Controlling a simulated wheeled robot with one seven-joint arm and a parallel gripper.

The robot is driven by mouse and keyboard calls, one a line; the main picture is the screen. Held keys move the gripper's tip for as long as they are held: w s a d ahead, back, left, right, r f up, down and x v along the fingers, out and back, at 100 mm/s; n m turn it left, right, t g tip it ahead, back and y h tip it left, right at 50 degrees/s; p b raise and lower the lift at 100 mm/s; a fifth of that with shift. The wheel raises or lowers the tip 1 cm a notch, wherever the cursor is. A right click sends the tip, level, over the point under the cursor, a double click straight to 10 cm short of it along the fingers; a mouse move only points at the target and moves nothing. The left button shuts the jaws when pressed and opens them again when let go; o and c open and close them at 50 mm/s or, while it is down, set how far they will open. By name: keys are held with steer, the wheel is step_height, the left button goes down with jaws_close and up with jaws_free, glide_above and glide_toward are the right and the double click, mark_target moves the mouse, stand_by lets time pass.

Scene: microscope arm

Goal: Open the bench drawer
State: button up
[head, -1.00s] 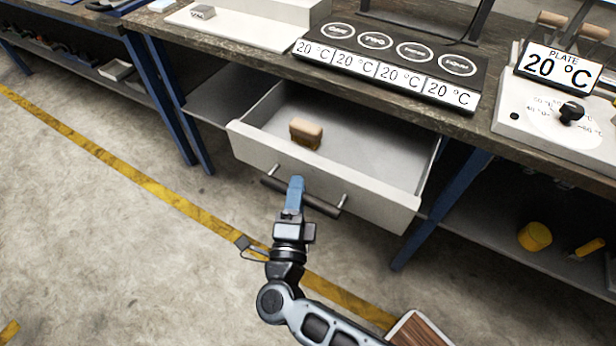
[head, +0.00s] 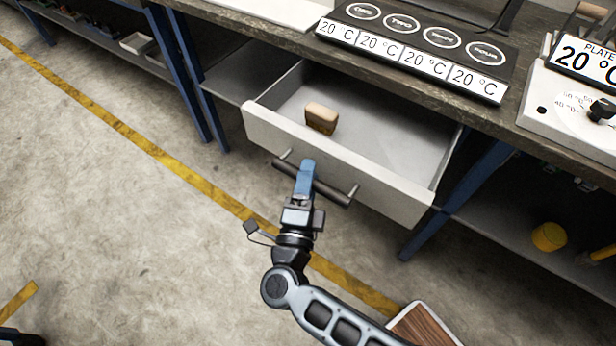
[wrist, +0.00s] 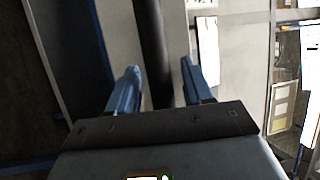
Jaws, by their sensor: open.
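The bench drawer (head: 340,172) is pulled well out from under the bench top, and its inside is visible from above. Its dark bar handle (head: 330,192) runs along the front on two posts. My gripper (head: 306,172) is at the handle, near its middle. In the wrist view my gripper (wrist: 160,85) has its two blue fingers apart, with the dark handle bar (wrist: 153,50) running between them. A gap shows on each side of the bar. A small brown and tan block (head: 321,118) lies inside the drawer.
The bench top (head: 470,115) above carries a dark panel (head: 420,48) with several 20 °C displays and a white hot plate (head: 570,110) at right. Blue bench legs (head: 455,200) flank the drawer. A yellow cylinder (head: 549,237) sits on the lower right shelf. Floor in front is open.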

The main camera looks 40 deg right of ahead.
steer(key=shift+a, duration=0.1)
steer(key=b+v, duration=0.2)
steer(key=v, duration=0.5)
steer(key=shift+s+a+f, duration=0.15)
steer(key=shift+s+a, duration=0.1)
steer(key=shift+s, duration=0.1)
steer(key=s+d+r+n+y, duration=0.1)
steer(key=s+r+n+y, duration=0.3)
steer(key=s+n, duration=0.4)
steer(key=s+d+r+n+y, duration=0.2)
steer(key=s+r+n+y, duration=0.3)
steer(key=s+n, duration=0.3)
steer(key=s+d+r+n+t+y, duration=0.1)
steer(key=s+r+n+y, duration=0.3)
steer(key=s+n, duration=0.4)
steer(key=d+n+y, duration=0.1)
steer(key=n, duration=0.1)
steer(key=shift+d+r+n+y, duration=0.2)
steer(key=shift+d+n+y, duration=0.05)
steer(key=shift+n+y, duration=0.05)
